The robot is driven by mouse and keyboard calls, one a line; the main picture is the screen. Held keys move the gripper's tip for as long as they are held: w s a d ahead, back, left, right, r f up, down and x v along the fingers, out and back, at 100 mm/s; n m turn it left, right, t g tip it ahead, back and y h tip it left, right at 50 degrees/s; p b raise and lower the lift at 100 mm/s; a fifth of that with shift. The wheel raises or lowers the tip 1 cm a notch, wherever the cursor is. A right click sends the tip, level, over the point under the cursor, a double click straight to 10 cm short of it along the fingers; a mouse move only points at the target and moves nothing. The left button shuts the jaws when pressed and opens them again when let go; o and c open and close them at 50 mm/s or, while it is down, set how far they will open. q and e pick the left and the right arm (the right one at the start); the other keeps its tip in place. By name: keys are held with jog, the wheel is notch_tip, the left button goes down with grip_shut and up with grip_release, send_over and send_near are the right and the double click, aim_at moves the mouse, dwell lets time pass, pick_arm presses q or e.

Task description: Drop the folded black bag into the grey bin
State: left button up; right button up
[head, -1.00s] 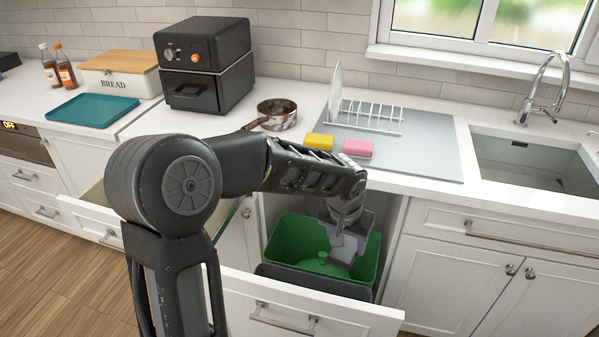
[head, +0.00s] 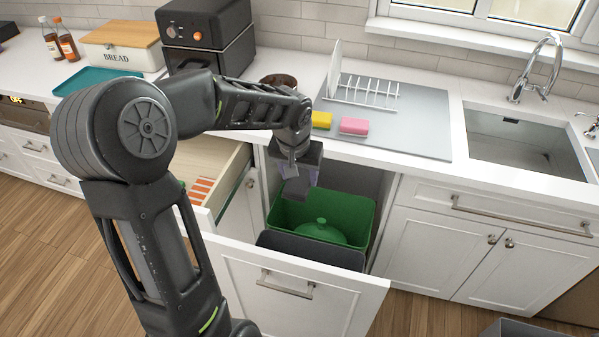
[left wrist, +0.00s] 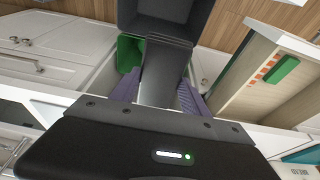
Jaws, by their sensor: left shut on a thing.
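My left gripper (head: 296,180) hangs over the pulled-out bin drawer, near the left side of the green bin. It is shut on the folded black bag (head: 297,190), a small dark slab pointing down. In the left wrist view the bag (left wrist: 165,75) is between my purple fingers (left wrist: 160,92). The grey bin (head: 310,247) stands in the drawer, in front of the green bin; its dark rim shows and its inside is mostly hidden. It also shows at the top of the left wrist view (left wrist: 185,18). My right gripper is out of view.
The green bin (head: 350,205) behind holds a rounded green thing (head: 318,231). Another open drawer (head: 215,165) with orange-striped items is to the left. The counter edge lies behind the gripper. A grey box (head: 535,328) is cut off at bottom right.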

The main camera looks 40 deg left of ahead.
pick_arm(q)
jog(key=shift+f+b, duration=1.75)
jog(key=shift+f, duration=1.1)
jog(key=o, duration=1.4)
jog(key=shift+r, duration=0.1)
jog(key=b+v, duration=0.1)
jog(key=v, duration=0.6)
jog(key=shift+s+r, duration=0.15)
jog(key=shift+r, duration=0.15)
jog(key=shift+d, duration=0.1)
